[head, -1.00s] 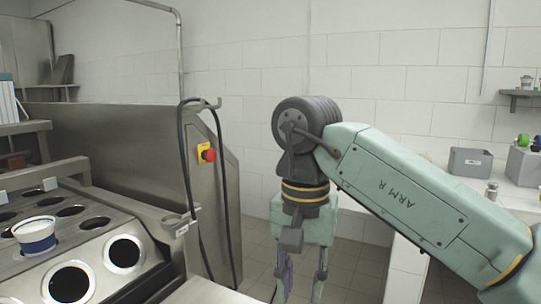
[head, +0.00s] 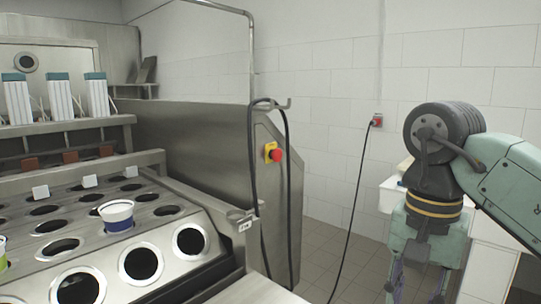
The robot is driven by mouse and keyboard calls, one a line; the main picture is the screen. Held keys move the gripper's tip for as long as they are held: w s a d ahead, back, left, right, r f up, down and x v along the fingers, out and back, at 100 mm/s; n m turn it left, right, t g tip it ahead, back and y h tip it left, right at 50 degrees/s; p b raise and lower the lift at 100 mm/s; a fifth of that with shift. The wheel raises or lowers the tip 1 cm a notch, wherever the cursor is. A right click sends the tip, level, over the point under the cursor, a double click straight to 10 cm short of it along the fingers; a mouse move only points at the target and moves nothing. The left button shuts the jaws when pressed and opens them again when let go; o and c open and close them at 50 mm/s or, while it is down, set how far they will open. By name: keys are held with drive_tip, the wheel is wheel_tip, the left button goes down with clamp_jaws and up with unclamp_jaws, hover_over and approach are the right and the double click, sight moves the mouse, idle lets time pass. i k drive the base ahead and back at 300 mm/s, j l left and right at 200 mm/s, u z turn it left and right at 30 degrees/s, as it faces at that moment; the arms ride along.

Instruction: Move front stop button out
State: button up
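The red stop button (head: 278,155) sits on a yellow box (head: 268,151) on the end face of the steel machine, near the middle of the head view. I cannot tell from here whether it is pressed in or out. My gripper (head: 408,289) hangs down at the lower right, well to the right of the button and apart from it. Its fingers look spread, and nothing shows between them, though the tips run to the bottom edge of the picture.
A black cable hangs from a hook (head: 283,104) beside the button. Another cable (head: 354,200) runs from a wall socket (head: 377,120) to the floor. A blue-white cup (head: 117,222) stands in the holed plate (head: 160,197). Open floor (head: 318,254) lies between machine and arm.

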sight(276, 154)
drive_tip(key=i+l+u, duration=0.15)
drive_tip(key=l+u, duration=0.15)
drive_tip(key=i+l+u, duration=0.1)
drive_tip(key=l+u, duration=0.25)
drive_tip(key=l, duration=0.15)
drive_tip(key=l+u, duration=0.3)
drive_tip(key=l, duration=0.15)
